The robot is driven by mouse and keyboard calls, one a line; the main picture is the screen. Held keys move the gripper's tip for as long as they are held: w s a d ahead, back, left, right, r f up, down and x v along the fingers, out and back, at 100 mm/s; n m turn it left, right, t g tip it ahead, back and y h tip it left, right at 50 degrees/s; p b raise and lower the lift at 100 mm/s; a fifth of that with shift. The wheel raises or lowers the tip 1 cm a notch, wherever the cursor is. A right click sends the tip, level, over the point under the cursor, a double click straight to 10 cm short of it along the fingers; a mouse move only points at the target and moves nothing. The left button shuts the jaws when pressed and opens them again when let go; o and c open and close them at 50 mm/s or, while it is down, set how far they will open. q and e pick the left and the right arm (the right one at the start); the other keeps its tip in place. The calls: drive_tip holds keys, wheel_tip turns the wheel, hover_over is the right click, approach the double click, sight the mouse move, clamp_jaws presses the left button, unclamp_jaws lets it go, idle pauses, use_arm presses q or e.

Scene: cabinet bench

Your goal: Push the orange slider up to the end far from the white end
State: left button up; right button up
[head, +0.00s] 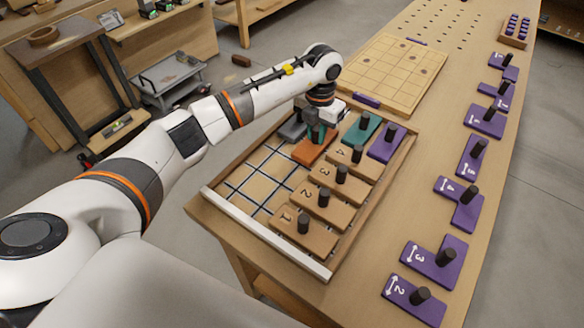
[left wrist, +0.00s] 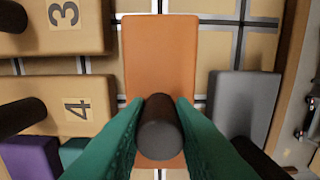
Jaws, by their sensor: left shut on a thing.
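The orange slider (head: 311,150) lies in the wooden tray (head: 411,140), in the row between the grey slider (head: 292,129) and the numbered wooden sliders. The tray's white end (head: 262,232) is at the near side of the head view. My left gripper (head: 318,130) is shut on the orange slider's dark peg. In the left wrist view the green fingers (left wrist: 160,125) press on both sides of the peg, and the orange slider (left wrist: 161,60) lies flat beneath. My right gripper is not in view.
Wooden sliders 1 (head: 301,234), 2 (head: 322,207), 3 (head: 339,183) and 4 (head: 355,163) fill the tray's right side. A teal slider (head: 362,128) and a purple slider (head: 387,143) lie at the far end. Bare gridded floor (head: 263,178) lies toward the white end.

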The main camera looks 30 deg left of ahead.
use_arm(q)
drive_tip(key=shift+w+d+f+b, duration=0.1)
drive_tip(key=shift+w+d+b, duration=0.1)
drive_tip(key=shift+w+b, duration=0.8)
drive_tip(key=shift+w+d+b, duration=0.15)
drive_tip(key=shift+w+b, duration=0.45)
drive_tip(key=shift+w, duration=0.95)
